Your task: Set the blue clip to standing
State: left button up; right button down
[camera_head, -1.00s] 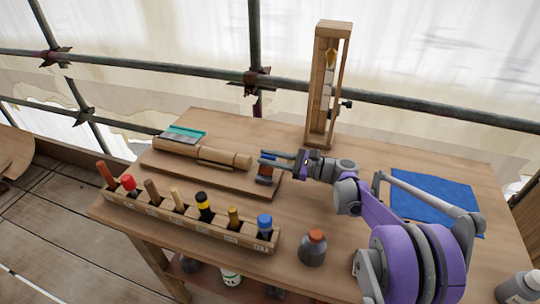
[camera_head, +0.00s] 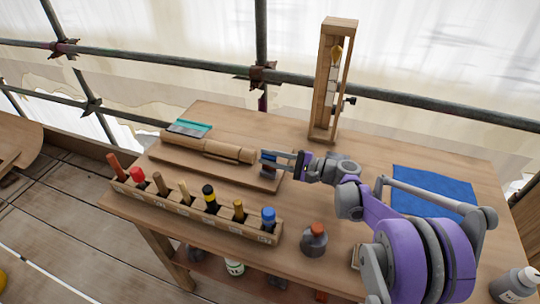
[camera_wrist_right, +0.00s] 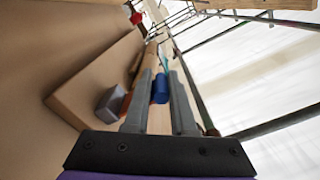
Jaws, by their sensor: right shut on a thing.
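The blue clip (camera_head: 267,158) is at the right end of the wooden board (camera_head: 225,172), beside the end of the turned wooden piece (camera_head: 215,149). My right gripper (camera_head: 270,162) is shut on it, and its fingers hide part of it in the head view. In the right wrist view the blue clip (camera_wrist_right: 160,88) shows as a short blue cylinder between the two fingers of the right gripper (camera_wrist_right: 160,95). A grey block (camera_wrist_right: 110,104) with an orange part (camera_wrist_right: 126,103) sits just left of the fingers there. I cannot tell whether the clip stands fully upright. My left gripper is not in view.
A rack (camera_head: 200,213) of several coloured-handled tools lies along the front edge. A tall wooden frame (camera_head: 326,85) stands behind. A bottle with an orange cap (camera_head: 314,242) is in front of my arm. A blue cloth (camera_head: 433,191) lies right. A teal-edged scraper (camera_head: 190,128) lies far left.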

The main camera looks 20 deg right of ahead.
jog(key=shift+f, duration=0.15)
dwell(0.3)
jog(key=c, duration=0.7)
grip_release()
jog(key=shift+c, duration=0.2)
jog(key=shift+d, duration=0.15)
jog(key=v, duration=1)
jog(key=shift+s+d, duration=0.25)
jog(key=shift+s, duration=0.05)
